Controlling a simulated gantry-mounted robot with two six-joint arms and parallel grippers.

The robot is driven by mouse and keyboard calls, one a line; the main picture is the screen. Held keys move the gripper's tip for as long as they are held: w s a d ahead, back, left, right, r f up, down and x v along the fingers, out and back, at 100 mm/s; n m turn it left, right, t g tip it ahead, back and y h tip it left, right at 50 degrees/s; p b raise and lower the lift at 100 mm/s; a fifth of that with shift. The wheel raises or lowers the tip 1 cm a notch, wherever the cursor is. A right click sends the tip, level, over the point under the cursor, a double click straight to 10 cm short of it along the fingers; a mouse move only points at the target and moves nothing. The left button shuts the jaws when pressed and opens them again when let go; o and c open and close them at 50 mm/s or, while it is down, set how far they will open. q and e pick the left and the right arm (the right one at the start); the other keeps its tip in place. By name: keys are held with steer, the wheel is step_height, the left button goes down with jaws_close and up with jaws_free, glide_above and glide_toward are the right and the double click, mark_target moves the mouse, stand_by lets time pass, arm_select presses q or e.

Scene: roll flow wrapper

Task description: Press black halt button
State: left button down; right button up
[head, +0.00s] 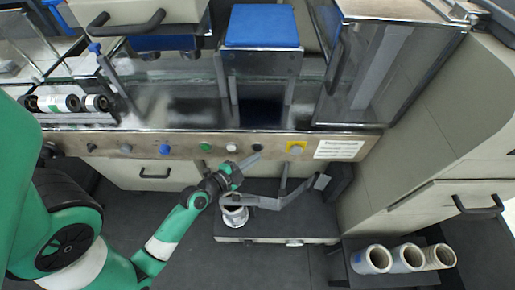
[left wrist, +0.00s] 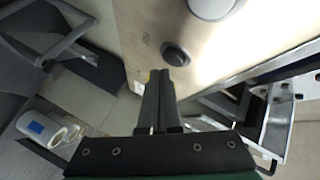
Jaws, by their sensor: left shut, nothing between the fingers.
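The black button (head: 257,147) is on the tan control panel, between a white button (head: 231,147) and a yellow square plate (head: 295,148). My left gripper (head: 254,158) is shut and empty, its tips just below the black button in the head view. In the left wrist view, the black button (left wrist: 175,54) sits just beyond the shut fingertips (left wrist: 161,76), with the white button (left wrist: 212,8) past it. I cannot tell whether the tips touch the button. My right gripper is not in view.
A green button (head: 205,147) and several dark or grey knobs continue leftward along the panel (head: 345,136). A grey bent bracket (head: 268,202) projects below the panel, close to my left gripper. Several film rolls (head: 372,259) stand on a low rack at lower right.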

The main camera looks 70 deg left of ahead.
arm_select(q)
steer(key=shift+a, duration=0.1)
steer(key=shift+w+a+b, duration=0.15)
steer(key=shift+a+b, duration=0.2)
steer(key=shift+b, duration=0.05)
steer(key=shift+w+a+b, duration=0.15)
steer(key=shift+a+b, duration=0.2)
stand_by(0.8)
stand_by(0.3)
steer(key=shift+s+d+p, duration=0.3)
steer(key=shift+d, duration=0.45)
